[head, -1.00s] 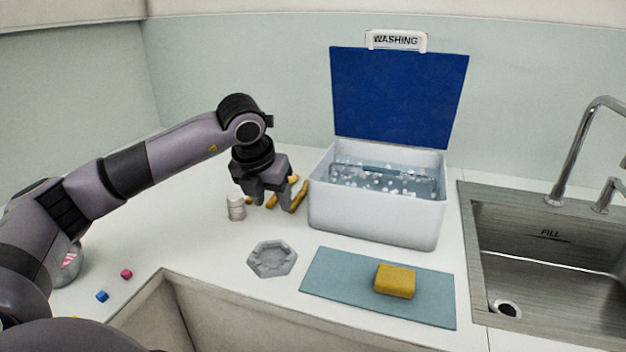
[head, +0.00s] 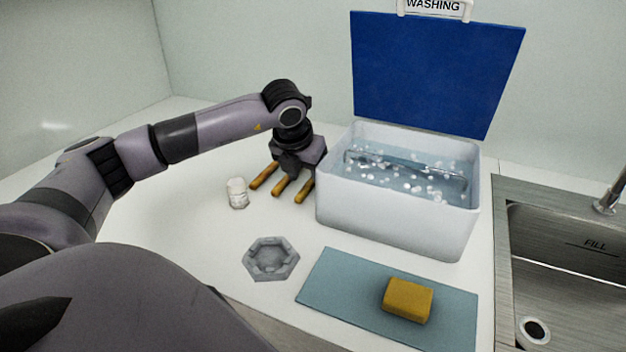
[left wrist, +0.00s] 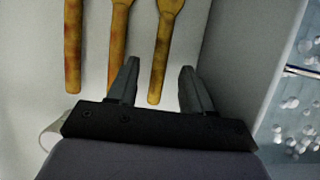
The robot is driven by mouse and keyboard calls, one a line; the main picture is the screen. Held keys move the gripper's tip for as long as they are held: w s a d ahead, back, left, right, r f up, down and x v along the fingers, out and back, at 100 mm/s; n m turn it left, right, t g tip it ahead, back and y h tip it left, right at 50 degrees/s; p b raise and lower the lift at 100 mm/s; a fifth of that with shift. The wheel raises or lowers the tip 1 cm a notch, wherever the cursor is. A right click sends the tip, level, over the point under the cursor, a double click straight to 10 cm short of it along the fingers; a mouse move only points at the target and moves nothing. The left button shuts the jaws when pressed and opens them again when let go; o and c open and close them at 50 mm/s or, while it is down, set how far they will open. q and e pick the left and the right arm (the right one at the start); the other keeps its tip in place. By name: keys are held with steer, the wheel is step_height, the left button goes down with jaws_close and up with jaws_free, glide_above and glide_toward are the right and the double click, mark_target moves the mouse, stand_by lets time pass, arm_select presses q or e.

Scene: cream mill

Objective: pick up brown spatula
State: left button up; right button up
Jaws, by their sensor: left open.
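Three brown wooden utensils lie side by side on the white counter: a left one (head: 264,175), a middle one (head: 284,184) and a right one (head: 305,189). In the left wrist view, the right one (left wrist: 160,60) widens at its top edge, as does the middle one (left wrist: 118,45); the left one (left wrist: 73,50) shows a plain handle. I cannot tell for sure which is the brown spatula. My left gripper (head: 295,164) is open over the utensils. Its fingers in the left wrist view (left wrist: 159,66) stand either side of the right handle, seemingly above it. My right gripper is not in view.
A white washing box (head: 390,215) with water and a raised blue lid stands close right of the gripper. A white jar (head: 237,193), a grey hexagonal dish (head: 271,259), a blue mat (head: 340,305) with a yellow sponge (head: 407,300), and a sink (head: 560,260) are nearby.

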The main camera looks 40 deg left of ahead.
arm_select(q)
steer(key=shift+x, duration=1.05)
jaws_close()
steer(key=shift+r, duration=0.1)
